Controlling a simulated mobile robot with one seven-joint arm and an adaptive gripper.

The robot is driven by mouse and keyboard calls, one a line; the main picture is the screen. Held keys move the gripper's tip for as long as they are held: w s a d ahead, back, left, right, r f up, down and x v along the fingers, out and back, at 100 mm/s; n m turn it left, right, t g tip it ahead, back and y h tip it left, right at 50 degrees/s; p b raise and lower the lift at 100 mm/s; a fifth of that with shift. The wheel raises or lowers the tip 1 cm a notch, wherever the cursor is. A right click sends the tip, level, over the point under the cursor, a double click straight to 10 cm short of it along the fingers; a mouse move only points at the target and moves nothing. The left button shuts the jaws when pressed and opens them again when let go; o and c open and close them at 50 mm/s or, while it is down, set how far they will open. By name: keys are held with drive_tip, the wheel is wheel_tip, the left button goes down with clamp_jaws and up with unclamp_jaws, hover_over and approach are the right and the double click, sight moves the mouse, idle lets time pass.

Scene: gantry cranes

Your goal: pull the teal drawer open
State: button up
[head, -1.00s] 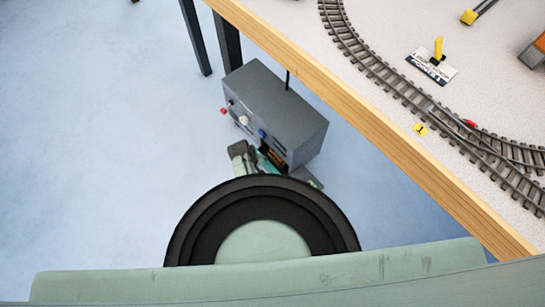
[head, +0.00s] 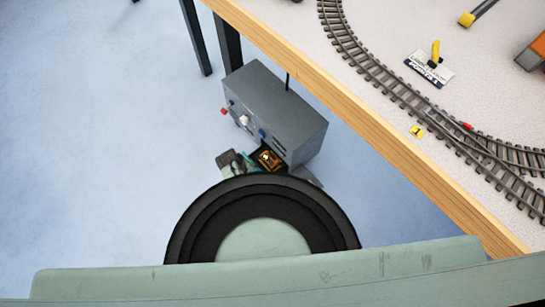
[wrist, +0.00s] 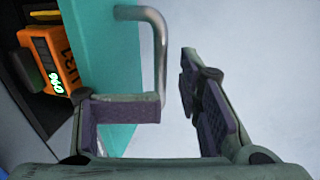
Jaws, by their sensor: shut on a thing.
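The teal drawer (wrist: 110,60) fills the left of the wrist view, with a bent metal handle (wrist: 157,45) on its front. In the head view the drawer (head: 249,162) stands partly out of the low front of a grey cabinet (head: 285,105). An orange device with a lit green display (wrist: 48,58) lies inside it. In the head view my gripper (head: 228,160) is just left of the drawer, partly hidden by my own arm.
The cabinet front carries a red knob (head: 224,111), a white knob (head: 244,120) and a blue knob (head: 262,134). A wooden-edged table (head: 375,135) with model railway track (head: 390,80) stands to the right. The blue floor (head: 100,150) at left is clear.

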drive_tip(key=shift+o, duration=0.2)
drive_tip(key=shift+s+a+f, duration=0.3)
drive_tip(key=shift+s+a, duration=0.2)
drive_tip(key=shift+s, duration=0.25)
drive_tip(key=shift+s+a+f, duration=0.25)
drive_tip(key=shift+s+a, duration=0.2)
drive_tip(key=shift+s, duration=0.3)
drive_tip(key=o, duration=1)
drive_tip(key=shift+d, duration=0.1)
drive_tip(key=shift+o, duration=0.2)
drive_tip(key=shift+w+r+p, duration=0.1)
drive_tip(key=shift+p, duration=0.25)
wheel_tip(320, 180, up, 7)
drive_tip(key=p, duration=0.6)
drive_tip(key=shift+w+p, duration=0.25)
drive_tip(key=shift+p, duration=0.1)
drive_tip(key=shift+r, duration=0.1)
